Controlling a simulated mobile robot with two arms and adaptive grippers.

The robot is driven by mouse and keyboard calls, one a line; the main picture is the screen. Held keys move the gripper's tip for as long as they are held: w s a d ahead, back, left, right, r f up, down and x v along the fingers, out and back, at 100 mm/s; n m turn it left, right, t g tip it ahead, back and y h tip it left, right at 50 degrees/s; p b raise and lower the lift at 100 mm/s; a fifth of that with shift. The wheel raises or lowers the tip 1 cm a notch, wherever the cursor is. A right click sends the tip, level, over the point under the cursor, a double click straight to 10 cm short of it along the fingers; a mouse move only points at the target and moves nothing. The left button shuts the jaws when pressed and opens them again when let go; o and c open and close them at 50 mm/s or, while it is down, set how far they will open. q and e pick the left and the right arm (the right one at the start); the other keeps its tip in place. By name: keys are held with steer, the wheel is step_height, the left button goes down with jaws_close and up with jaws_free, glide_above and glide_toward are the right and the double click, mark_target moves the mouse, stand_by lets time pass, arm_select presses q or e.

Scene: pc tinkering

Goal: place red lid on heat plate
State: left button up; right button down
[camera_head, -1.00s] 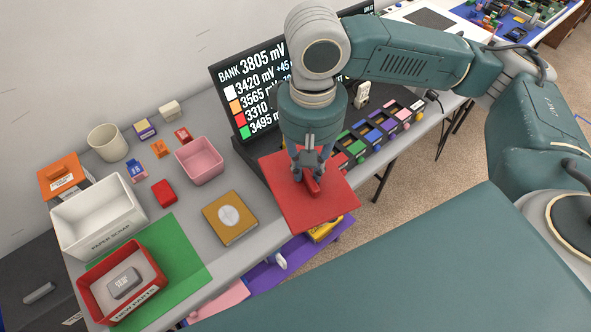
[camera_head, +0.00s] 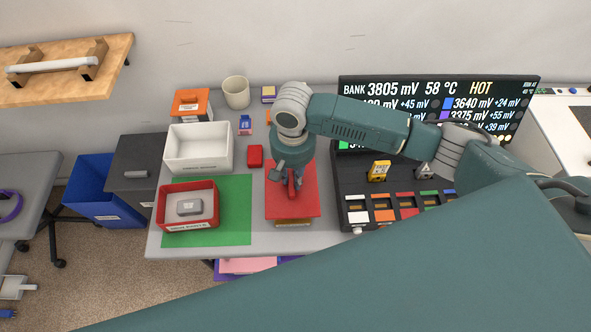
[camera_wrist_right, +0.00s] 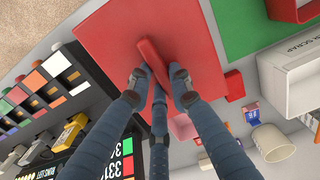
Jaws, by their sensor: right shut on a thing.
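The red lid (camera_head: 305,207) is a flat square plate with a raised red bar handle. My right gripper (camera_head: 293,188) is shut on that handle from above. In the right wrist view the fingers (camera_wrist_right: 160,84) clasp the handle, with the lid (camera_wrist_right: 190,35) spread flat beyond them. The heat plate (camera_head: 293,223) is almost fully hidden under the lid; only a thin tan-gold front edge shows. The lid is above it, but I cannot tell whether they touch. My left gripper is not in view.
Left of the lid are a green mat (camera_head: 236,212), a red parts bin (camera_head: 165,208) and a white scrap bin (camera_head: 227,150). A small red block (camera_head: 255,156) lies behind. The black console with coloured slots (camera_head: 350,190) stands close on the right.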

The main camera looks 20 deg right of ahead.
mark_target(293, 179)
steer(key=shift+w+a, duration=0.1)
steer(key=shift+r+p, duration=0.15)
steer(key=shift+p, duration=0.8)
step_height(293, 179, down, 4)
steer(key=shift+r+b, duration=0.2)
steer(key=shift+b, duration=0.5)
step_height(293, 179, down, 4)
steer(key=shift+b, duration=0.6)
steer(key=shift+f, duration=0.6)
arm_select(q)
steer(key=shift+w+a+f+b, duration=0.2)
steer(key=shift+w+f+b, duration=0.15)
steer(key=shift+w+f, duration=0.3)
arm_select(e)
steer(key=shift+f, duration=0.35)
